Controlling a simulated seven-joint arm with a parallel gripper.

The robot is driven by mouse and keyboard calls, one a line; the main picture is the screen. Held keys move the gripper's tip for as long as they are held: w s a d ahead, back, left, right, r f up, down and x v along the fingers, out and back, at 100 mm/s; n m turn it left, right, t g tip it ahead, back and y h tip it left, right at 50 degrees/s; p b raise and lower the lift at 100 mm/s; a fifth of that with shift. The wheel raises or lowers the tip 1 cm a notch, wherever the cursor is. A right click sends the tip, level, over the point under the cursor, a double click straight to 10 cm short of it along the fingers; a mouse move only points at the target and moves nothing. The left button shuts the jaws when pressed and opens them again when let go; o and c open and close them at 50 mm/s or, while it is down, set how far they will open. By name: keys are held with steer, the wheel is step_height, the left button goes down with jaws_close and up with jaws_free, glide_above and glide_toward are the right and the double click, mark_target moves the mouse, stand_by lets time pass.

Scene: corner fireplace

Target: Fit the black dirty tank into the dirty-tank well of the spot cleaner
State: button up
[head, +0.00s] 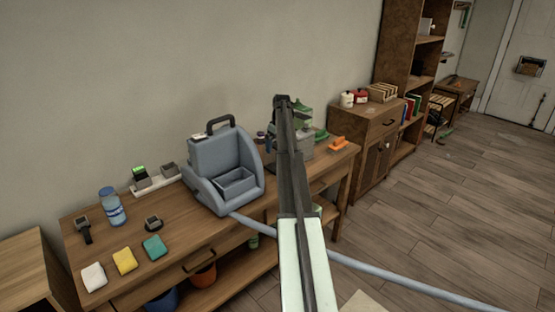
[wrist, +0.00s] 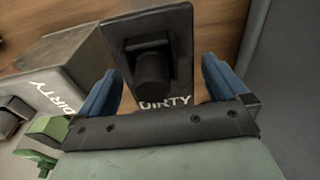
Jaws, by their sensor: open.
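In the wrist view, a black tank (wrist: 182,77) marked DIRTY, with a dark round knob on its face, stands over the wooden top. My gripper (wrist: 160,70) is open, with one blue finger on each side of this tank; I cannot tell whether they touch it. The blue-grey spot cleaner (head: 212,157) stands on the wooden table in the head view. It has a black top handle and an open, empty-looking front well (head: 237,184). My arm hides most of the gripper and the tank in the head view.
A second grey box (wrist: 62,72) marked DIRTY and a green part (wrist: 48,140) lie left of my gripper. A blue bottle (head: 112,207), several sponges (head: 124,261) and small devices share the table (head: 190,240). A hose (head: 375,268) runs from the cleaner.

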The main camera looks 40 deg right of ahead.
steer(key=shift+f, duration=0.35)
steer(key=c, duration=1.3)
